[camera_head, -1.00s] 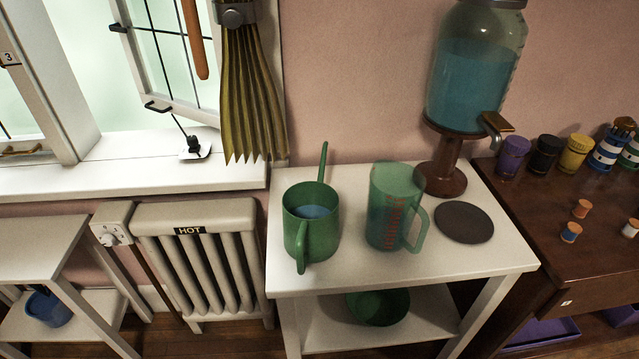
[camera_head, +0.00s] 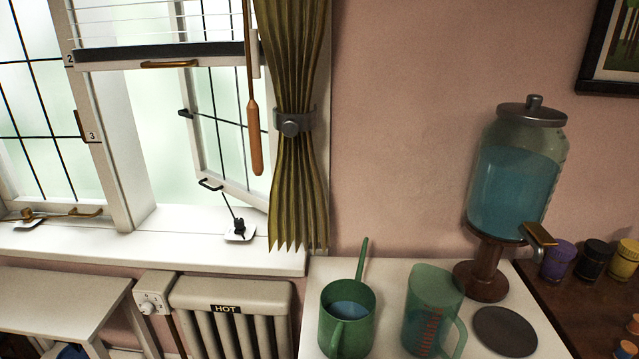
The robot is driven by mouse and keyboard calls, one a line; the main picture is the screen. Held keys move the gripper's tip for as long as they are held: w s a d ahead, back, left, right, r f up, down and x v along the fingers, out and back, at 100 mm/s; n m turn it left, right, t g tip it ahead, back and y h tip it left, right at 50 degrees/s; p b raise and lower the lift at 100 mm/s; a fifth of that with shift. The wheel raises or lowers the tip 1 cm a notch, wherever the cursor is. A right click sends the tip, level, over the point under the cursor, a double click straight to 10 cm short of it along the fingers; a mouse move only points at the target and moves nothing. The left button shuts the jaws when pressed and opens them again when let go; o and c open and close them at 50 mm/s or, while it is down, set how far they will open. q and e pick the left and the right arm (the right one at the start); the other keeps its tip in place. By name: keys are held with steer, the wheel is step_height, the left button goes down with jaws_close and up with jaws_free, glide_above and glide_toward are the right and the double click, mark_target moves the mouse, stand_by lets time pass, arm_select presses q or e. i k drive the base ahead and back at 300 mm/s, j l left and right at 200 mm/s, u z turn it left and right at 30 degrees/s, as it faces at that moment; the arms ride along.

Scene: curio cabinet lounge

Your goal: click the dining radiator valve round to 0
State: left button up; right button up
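A cream radiator (camera_head: 240,292) marked HOT stands under the window at the lower left. Its valve (camera_head: 150,303) is a small round white dial on a cream box at the radiator's left end. The dial's numbers are too small to read, so I cannot tell its setting. Neither of my grippers shows in the head view.
A white table (camera_head: 390,272) right of the radiator holds a green watering can (camera_head: 347,331), a green measuring jug (camera_head: 425,322) and a drink dispenser (camera_head: 515,180). A white side table (camera_head: 60,300) stands left of the valve. A curtain (camera_head: 295,190) hangs above the radiator.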

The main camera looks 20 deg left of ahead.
mark_target(146, 309)
steer(key=u, duration=1.35)
